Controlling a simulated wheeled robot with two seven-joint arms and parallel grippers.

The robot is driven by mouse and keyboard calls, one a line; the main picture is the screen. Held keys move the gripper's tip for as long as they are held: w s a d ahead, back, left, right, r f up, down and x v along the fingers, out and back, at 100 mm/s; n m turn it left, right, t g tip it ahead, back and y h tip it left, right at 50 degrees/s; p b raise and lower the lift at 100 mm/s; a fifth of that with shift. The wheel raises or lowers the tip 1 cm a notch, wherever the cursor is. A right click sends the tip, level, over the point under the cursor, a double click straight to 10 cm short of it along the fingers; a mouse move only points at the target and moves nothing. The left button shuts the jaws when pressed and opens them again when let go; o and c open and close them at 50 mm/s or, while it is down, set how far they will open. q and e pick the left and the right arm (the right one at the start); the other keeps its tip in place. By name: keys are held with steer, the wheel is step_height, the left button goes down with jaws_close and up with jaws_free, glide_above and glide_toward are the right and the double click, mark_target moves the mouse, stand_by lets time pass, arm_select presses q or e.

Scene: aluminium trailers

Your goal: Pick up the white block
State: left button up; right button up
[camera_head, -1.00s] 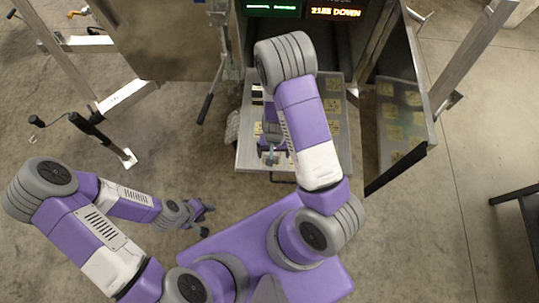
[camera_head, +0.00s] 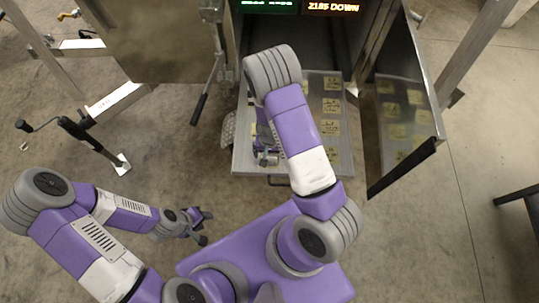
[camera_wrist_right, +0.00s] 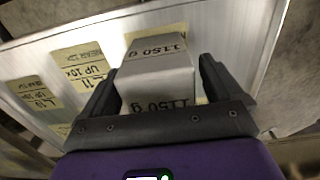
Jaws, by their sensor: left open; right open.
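The white block (camera_wrist_right: 157,72), marked "1150 g", shows in the right wrist view. It lies between the two dark fingers of my right gripper (camera_wrist_right: 160,85), which is open. A narrow gap shows at the block's right side; contact on the left is unclear. In the head view my right gripper (camera_head: 267,158) is over the metal platform (camera_head: 245,155), partly covered by my arm. The block cannot be made out there. My left gripper (camera_head: 205,226) is open and empty, low over the floor at the left.
Yellow labels (camera_head: 332,105) lie on the platform. A metal side panel (camera_head: 405,120) with a dark edge stands to its right, and a lever (camera_head: 203,100) to its left. Displays (camera_head: 332,7) are above. A dark table (camera_head: 520,196) is at the right edge. Floor between is clear.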

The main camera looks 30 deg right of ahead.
jaws_close()
stand_by(0.4)
steer(key=shift+r, duration=0.1)
